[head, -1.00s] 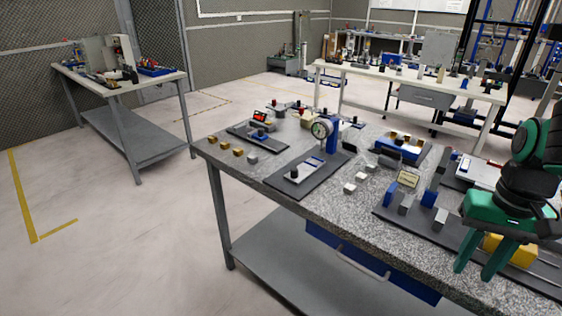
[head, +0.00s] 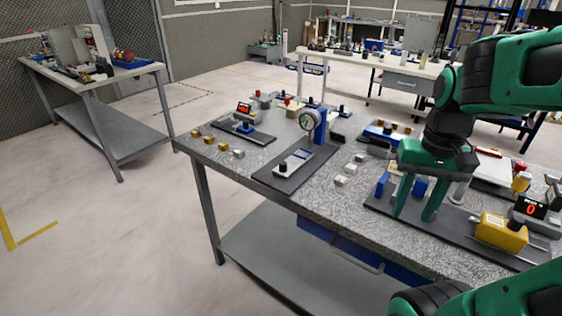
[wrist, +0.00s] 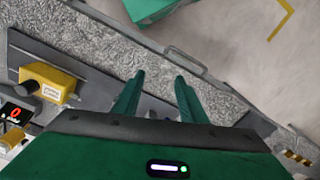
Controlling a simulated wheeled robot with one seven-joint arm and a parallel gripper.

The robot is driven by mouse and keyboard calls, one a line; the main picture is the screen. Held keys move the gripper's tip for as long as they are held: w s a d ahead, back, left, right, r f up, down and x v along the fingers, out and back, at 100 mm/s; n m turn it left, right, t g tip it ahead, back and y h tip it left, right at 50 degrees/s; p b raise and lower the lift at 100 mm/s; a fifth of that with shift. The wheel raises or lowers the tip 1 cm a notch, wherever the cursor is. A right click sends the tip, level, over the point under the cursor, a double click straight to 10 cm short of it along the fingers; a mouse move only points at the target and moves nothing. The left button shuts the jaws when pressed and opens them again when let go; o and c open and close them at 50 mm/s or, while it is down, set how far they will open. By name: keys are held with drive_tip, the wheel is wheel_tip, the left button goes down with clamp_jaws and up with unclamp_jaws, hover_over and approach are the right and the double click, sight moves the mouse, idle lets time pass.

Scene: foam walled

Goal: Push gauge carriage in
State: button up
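A dial gauge (head: 307,121) with a pale round face stands on a blue post (head: 320,126) at the back of a dark plate (head: 267,180). On this plate lies a light slide strip (head: 300,157) with a small black-knobbed carriage (head: 282,168) near its front end. My gripper (head: 415,213) is open and empty, with green fingers pointing down over the front part of another dark plate at the right. It is well to the right of the gauge fixture and apart from it. The wrist view shows the spread fingers (wrist: 157,88) with nothing between them; the gauge fixture is not visible there.
A yellow block (head: 502,232) and a red-digit display (head: 530,208) stand right of my gripper. Small light blocks (head: 345,175) lie between gripper and gauge fixture. Another display fixture (head: 243,118) and brass blocks (head: 203,137) are to the left. Open floor lies left of the bench.

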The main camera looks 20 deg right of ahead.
drive_tip(key=w+a+r, duration=0.2)
drive_tip(key=w, duration=0.7)
drive_tip(key=w+a+r, duration=0.2)
drive_tip(key=w, duration=0.7)
drive_tip(key=m, duration=0.1)
hover_over(283, 162)
drive_tip(key=f, duration=0.1)
wheel_tip(283, 162, down, 11)
drive_tip(key=shift+r, duration=0.15)
clamp_jaws()
